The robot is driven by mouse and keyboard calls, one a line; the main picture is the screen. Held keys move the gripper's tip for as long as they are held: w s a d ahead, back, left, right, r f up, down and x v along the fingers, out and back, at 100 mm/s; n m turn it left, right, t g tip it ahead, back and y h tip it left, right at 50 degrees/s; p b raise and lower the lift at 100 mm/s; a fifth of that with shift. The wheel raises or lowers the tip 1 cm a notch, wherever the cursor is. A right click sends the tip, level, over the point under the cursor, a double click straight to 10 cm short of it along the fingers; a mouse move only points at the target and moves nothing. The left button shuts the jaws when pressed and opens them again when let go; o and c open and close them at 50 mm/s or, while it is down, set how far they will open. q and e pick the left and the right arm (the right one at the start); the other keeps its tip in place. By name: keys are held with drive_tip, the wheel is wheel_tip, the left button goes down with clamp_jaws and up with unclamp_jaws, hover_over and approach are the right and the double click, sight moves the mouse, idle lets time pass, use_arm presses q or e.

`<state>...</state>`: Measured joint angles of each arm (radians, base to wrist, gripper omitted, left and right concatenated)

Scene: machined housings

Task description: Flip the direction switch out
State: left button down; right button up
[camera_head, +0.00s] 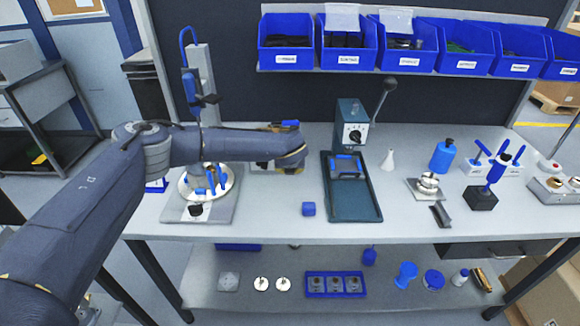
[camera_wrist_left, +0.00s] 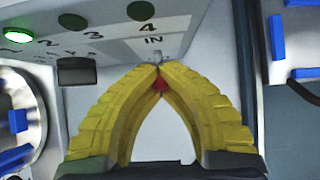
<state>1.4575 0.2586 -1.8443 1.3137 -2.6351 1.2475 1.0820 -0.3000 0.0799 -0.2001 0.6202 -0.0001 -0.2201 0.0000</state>
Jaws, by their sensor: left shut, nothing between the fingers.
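In the left wrist view, a light grey control panel (camera_wrist_left: 115,35) carries the numbers 1 to 4 and the label IN. A small grey lever (camera_wrist_left: 157,56), apparently the direction switch, sits just below IN. My left gripper (camera_wrist_left: 158,68) has its yellow fingers shut, with the tips meeting right at the lever; whether they touch it I cannot tell. A small red spot shows between the fingers just behind the tips. In the head view my left gripper (camera_head: 291,169) is over the bench, its tips unclear, and my arm hides most of the panel. My right gripper is not in view.
A green lamp (camera_wrist_left: 18,35) is lit beside number 1. Blue bins (camera_head: 286,60) hang above.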

use_arm(q)
drive_tip(key=shift+s+d+f+t, duration=0.1)
drive_tip(key=shift+d+f+t, duration=0.1)
drive_tip(key=shift+t, duration=0.35)
drive_tip(key=shift+s+d+f+t, duration=0.1)
drive_tip(key=shift+f+t, duration=0.05)
drive_tip(key=shift+t, duration=0.4)
drive_tip(key=shift+w+a+f+t, duration=0.1)
drive_tip(key=shift+a+f+t, duration=0.05)
drive_tip(key=shift+t, duration=0.15)
drive_tip(key=c, duration=2.1)
unclamp_jaws()
drive_tip(key=shift+c, duration=0.2)
drive_tip(key=o, duration=0.8)
drive_tip(key=shift+a, duration=0.1)
drive_tip(key=v, duration=1.2)
